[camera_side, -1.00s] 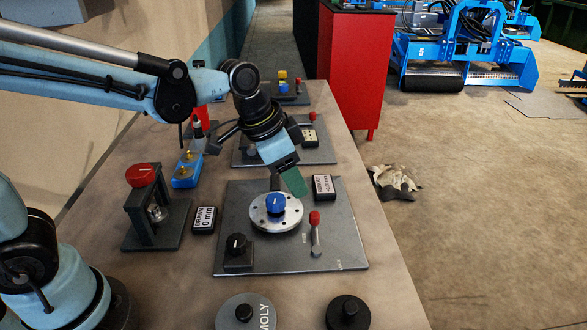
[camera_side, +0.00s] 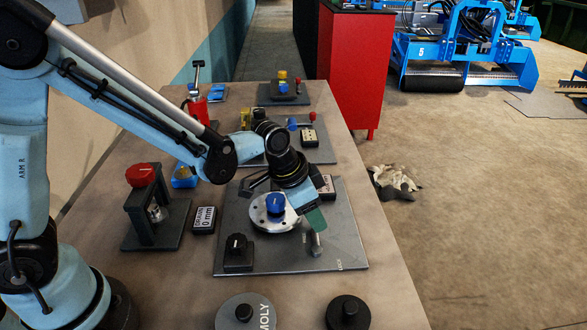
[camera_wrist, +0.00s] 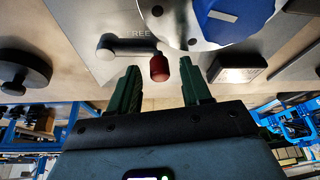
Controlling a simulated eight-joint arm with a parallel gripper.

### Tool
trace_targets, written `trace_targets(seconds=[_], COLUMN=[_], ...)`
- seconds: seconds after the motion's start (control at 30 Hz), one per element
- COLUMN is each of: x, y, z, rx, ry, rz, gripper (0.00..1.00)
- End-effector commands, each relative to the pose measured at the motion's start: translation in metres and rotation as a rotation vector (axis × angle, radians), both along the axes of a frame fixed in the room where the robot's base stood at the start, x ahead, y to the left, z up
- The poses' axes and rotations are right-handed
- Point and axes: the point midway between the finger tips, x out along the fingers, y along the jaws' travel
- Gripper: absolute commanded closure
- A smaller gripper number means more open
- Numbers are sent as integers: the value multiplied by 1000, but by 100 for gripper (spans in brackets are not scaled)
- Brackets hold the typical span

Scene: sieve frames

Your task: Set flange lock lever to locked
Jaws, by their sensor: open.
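The flange lock lever (camera_wrist: 122,45) is a grey arm with a red knob (camera_wrist: 159,68), beside the word FREE in the wrist view. In the side view, its grey lower part (camera_side: 317,246) shows on the dark plate (camera_side: 270,258), and the knob is hidden behind my gripper. My gripper (camera_wrist: 159,76) is open, with its green fingers on either side of the knob; I cannot tell if either touches it. It also shows in the side view (camera_side: 316,222) over the lever. The round metal flange (camera_side: 262,217) with a blue knob (camera_side: 275,204) is left of it.
A black knob (camera_side: 236,246) is on the plate's front left, and a partly hidden display box (camera_side: 326,184) at its back right. A DRAWN 0 mm display (camera_side: 204,219) and a red-topped press (camera_side: 143,175) stand left. Two discs (camera_side: 245,312) (camera_side: 348,312) lie in front.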

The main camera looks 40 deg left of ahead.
Motion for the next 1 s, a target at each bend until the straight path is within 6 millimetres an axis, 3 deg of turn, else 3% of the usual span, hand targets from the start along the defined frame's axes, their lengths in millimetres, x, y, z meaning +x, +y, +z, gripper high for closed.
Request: trace_targets(seconds=[0.27, 0.6, 1.0], x=[0, 0, 1], y=[0, 0, 0], z=[-1, -1, -1], rx=[0, 0, 0], ry=[0, 0, 0], rz=[0, 0, -12], gripper=[52, 100, 100])
